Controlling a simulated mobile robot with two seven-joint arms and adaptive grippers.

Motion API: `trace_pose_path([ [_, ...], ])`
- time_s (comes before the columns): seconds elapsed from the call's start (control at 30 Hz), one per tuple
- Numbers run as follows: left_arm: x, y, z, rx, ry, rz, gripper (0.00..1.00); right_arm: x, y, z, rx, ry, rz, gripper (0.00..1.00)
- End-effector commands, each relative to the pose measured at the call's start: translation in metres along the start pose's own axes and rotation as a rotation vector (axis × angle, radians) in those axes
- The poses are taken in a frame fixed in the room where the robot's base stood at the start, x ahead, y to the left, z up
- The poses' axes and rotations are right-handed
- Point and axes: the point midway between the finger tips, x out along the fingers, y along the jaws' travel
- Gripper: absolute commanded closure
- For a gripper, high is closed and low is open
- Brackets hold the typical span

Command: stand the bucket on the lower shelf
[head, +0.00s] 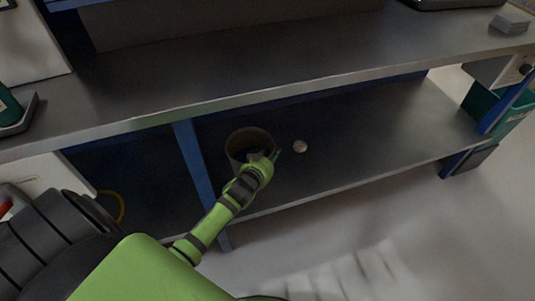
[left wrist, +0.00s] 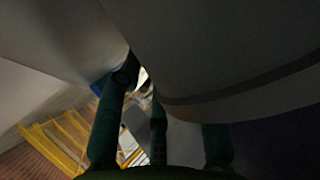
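A dark grey-brown bucket (head: 236,143) is upright at the lower shelf (head: 375,140), just right of a blue upright. I cannot tell whether its base touches the shelf. My left gripper (head: 268,156) is at the bucket's near right rim, with one fingertip showing to the right of the wall. In the left wrist view a large grey curved surface, seemingly the bucket (left wrist: 220,50), fills the upper right. The left gripper's dark teal fingers (left wrist: 158,110) reach up to it, some passing behind its edge. Their grip is unclear. My right gripper is out of view.
A small pale round object (head: 300,147) lies on the lower shelf, right of the bucket. The blue upright (head: 193,165) stands close on the left. The lower shelf's right part is clear. A green bin (head: 485,105) is far right.

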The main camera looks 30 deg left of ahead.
Motion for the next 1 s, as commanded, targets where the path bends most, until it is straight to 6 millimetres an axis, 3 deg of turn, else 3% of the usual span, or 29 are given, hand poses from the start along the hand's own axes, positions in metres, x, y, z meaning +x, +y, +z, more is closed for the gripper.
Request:
trace_pose_path([
  [0.07,-0.005,0.0,0.0,0.0,-0.001,0.0,0.62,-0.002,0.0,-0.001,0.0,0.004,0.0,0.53],
  [0.17,-0.018,0.0,-0.001,-0.001,-0.002,0.001,0.62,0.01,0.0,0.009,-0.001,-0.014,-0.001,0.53],
  [0.4,-0.068,0.0,-0.002,0.0,-0.003,-0.001,0.62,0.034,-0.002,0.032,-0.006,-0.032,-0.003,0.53],
  [0.6,-0.103,0.0,0.0,-0.001,-0.003,-0.002,0.62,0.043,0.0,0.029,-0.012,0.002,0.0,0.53],
  [0.77,-0.116,0.0,0.001,-0.002,-0.006,-0.001,0.62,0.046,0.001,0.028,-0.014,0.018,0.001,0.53],
  [0.87,-0.116,0.011,0.027,-0.001,-0.073,0.021,0.62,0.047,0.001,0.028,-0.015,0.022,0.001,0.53],
  [0.97,-0.117,0.037,0.086,-0.001,-0.234,0.076,0.62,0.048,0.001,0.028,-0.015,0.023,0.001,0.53],
  [1.0,-0.12,0.051,0.115,0.002,-0.315,0.104,0.62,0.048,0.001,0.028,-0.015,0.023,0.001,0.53],
])
